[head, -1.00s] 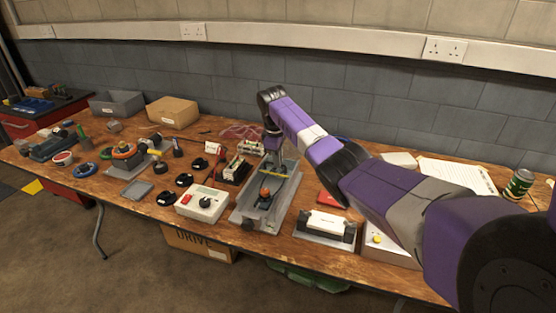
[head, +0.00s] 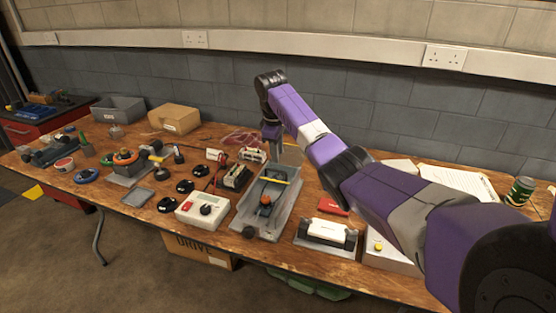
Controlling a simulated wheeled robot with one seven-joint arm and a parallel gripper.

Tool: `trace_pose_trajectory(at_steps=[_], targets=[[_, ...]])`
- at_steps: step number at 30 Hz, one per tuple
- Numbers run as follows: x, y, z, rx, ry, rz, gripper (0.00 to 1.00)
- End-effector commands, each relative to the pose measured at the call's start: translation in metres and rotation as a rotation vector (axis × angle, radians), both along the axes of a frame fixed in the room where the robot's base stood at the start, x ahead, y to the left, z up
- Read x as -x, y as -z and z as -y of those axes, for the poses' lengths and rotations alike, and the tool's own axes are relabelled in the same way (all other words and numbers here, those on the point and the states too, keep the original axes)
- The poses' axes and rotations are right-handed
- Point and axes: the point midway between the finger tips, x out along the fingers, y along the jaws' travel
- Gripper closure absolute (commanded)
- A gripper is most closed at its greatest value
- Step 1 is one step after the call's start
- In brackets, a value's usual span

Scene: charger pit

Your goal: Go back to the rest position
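My purple arm reaches in from the right over the workbench (head: 345,268). My gripper (head: 271,146) hangs from the dark wrist and points down, above the far end of a long grey tray (head: 244,222). Its fingers are small and dark here, so I cannot tell whether they are open or shut, or whether they hold anything. In the tray stand a small orange-topped part (head: 265,200) and a yellow strip (head: 274,181), both apart from my gripper.
A white box with a red switch (head: 202,211) stands left of the tray. A white block in a dark holder (head: 327,230) stands right of it. A green can (head: 519,191) is at the far right. The wall with sockets (head: 445,57) runs behind the bench.

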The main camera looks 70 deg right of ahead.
Motion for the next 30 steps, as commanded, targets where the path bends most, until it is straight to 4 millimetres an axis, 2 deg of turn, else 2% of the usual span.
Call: trace_pose_trajectory(at_steps=[5,22,26,30], targets=[[0.000,-0.006,-0.002,0.000,0.000,-0.001,0.69],[0.000,-0.006,-0.001,0.000,0.008,0.002,0.69],[-0.014,-0.009,0.010,0.046,0.041,0.068,0.69],[-0.049,-0.040,0.030,0.164,0.066,0.233,0.69]])
